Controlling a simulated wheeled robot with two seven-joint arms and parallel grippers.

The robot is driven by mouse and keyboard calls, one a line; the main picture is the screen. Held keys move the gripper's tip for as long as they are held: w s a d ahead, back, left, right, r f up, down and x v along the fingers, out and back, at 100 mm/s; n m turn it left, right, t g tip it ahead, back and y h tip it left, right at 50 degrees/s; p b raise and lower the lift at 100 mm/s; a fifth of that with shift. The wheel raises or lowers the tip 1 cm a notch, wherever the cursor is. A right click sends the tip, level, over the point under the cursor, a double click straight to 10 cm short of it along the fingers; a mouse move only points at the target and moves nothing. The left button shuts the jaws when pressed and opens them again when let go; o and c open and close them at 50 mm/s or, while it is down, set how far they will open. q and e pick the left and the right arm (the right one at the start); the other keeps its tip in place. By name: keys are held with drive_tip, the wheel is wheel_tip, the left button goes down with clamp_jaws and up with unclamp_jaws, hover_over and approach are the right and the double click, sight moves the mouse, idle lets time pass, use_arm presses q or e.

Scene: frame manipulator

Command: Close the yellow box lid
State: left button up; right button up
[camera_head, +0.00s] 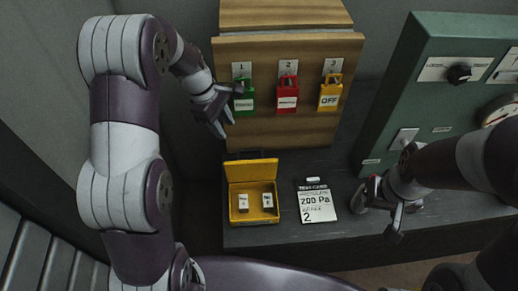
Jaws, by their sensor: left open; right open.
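The yellow box (252,212) stands on the dark bench, left of the middle. Its lid (252,170) is raised at the back, so the box is open. Two small white items (266,200) are inside it. My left gripper (226,127) is open and empty, above and behind the box to the left, near the green padlock. My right gripper (376,216) is open and empty, low over the bench to the right of the box, apart from it.
A card (316,204) lies between the box and my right gripper. A wooden board (290,120) behind carries a green padlock (244,98), a red padlock (287,97) and a yellow padlock (330,95). A green panel (425,100) with a knob stands at the right.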

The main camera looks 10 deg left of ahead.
use_arm(q)
drive_tip(key=d+r+n+h, duration=0.1)
drive_tip(key=d+r+n, duration=0.2)
drive_tip(key=n, duration=0.2)
drive_tip(key=n+b, duration=0.1)
drive_tip(key=b, duration=0.4)
approach(255, 149)
drive_tip(key=f, duration=0.2)
drive_tip(key=shift+d+f+p, duration=0.2)
drive_tip(key=shift+d+p, duration=0.15)
drive_tip(key=shift+p, duration=0.35)
drive_tip(key=x, duration=0.4)
drive_tip(key=shift+d+f+p, duration=0.2)
drive_tip(key=shift+p, duration=0.15)
drive_tip(key=shift+w+f, duration=0.15)
drive_tip(key=shift+f, duration=0.35)
drive_tip(key=shift+d, duration=0.1)
use_arm(e)
drive_tip(key=f, duration=0.2)
drive_tip(key=shift+s+d+f, duration=0.2)
drive_tip(key=shift+s+f, duration=0.1)
drive_tip(key=shift+f, duration=0.1)
use_arm(q)
clamp_jaws()
